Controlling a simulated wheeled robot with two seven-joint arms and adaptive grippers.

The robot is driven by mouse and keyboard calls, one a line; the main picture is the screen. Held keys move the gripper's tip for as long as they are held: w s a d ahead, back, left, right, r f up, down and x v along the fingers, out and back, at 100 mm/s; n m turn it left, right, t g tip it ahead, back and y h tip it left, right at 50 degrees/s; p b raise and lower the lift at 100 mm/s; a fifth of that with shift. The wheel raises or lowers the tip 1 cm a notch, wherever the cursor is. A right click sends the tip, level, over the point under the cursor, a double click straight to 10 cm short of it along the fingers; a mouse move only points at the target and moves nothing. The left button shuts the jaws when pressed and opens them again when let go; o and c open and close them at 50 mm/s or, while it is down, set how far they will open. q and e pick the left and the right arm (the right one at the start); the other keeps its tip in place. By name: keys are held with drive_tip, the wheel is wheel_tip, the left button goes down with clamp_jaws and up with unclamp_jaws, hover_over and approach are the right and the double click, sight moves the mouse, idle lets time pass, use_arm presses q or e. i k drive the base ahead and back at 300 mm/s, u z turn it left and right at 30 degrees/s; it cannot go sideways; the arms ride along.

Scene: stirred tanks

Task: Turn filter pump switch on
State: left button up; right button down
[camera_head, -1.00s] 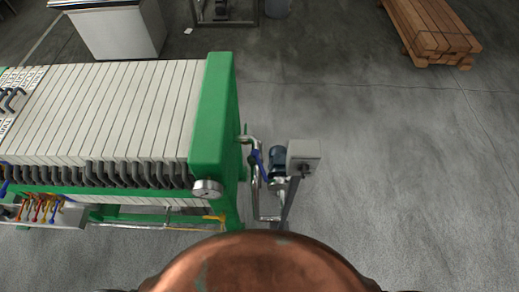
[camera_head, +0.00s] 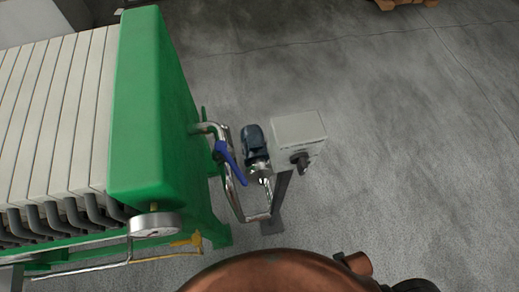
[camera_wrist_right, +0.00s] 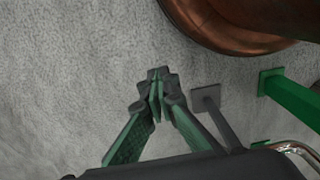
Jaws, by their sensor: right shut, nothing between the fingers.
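The filter pump switch is a light grey box (camera_head: 297,130) on a dark post, with a black rotary knob (camera_head: 300,161) on its front face. The knob's exact setting is too small to tell. The box stands right of the filter press in the head view. My right gripper (camera_wrist_right: 158,82) shows in the right wrist view with its green and dark fingers together and empty, above the floor. The post's base plate (camera_wrist_right: 205,97) lies just right of the fingertips in that picture. The switch box is not visible there. Neither gripper shows in the head view.
The green end plate (camera_head: 152,105) of the filter press stands left of the switch. A dark blue pump motor (camera_head: 254,142), bent steel pipe (camera_head: 238,203) and blue valve handle (camera_head: 230,160) sit between them. The floor right of the box is clear.

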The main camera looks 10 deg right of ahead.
sight(300, 159)
drive_tip(key=u, duration=1.25)
drive_tip(key=k, duration=0.7)
drive_tip(key=z, duration=1.25)
